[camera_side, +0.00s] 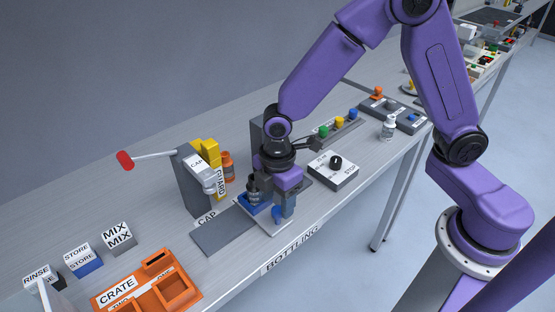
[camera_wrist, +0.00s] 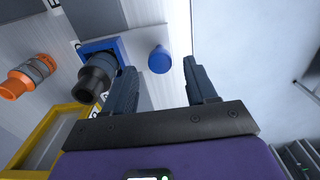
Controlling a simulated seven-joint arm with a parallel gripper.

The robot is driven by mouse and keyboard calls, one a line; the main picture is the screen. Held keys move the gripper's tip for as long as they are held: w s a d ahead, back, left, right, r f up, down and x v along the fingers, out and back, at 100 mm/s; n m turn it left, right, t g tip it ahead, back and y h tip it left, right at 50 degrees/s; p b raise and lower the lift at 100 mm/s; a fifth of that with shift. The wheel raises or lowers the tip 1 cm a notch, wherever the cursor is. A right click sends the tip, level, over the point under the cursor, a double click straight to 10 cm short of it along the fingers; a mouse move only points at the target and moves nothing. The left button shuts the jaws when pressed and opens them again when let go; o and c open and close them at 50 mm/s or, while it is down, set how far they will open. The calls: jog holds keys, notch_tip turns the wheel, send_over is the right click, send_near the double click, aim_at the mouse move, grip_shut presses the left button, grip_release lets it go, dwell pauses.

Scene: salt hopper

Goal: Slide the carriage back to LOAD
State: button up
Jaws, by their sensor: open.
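The carriage (camera_side: 268,224) is a pale plate on the grey track (camera_side: 222,236), near the track's right end in the side view. A blue nest (camera_side: 249,205) on it holds a dark-topped bottle (camera_side: 254,187), also visible in the wrist view (camera_wrist: 97,78). The carriage's round blue knob (camera_side: 278,214) stands at its front edge. My gripper (camera_side: 286,203) is low over the carriage, pointing down. In the wrist view its open fingers (camera_wrist: 160,72) lie either side of the blue knob (camera_wrist: 159,60); I see no contact. The CAP label shows at the track's left; no LOAD label is visible.
The capping stand (camera_side: 192,180) with a yellow guard (camera_side: 212,160) and an orange bottle (camera_side: 228,166) stand left of my gripper. A STOP switch box (camera_side: 333,169) is close on the right. The orange crate (camera_side: 150,290) is front left. The bench's front edge is near.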

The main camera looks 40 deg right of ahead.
notch_tip(320, 180, up, 15)
jog(key=shift+r, duration=0.2)
dwell(0.4)
jog(key=s+d+f+m, duration=0.2)
jog(key=s+d, duration=0.5)
jog(key=s, duration=0.2)
jog(key=s+d+f+m, duration=0.2)
jog(key=s+d+m, duration=0.1)
jog(key=s+d, duration=0.4)
jog(key=s, duration=0.3)
jog(key=shift+d, duration=0.35)
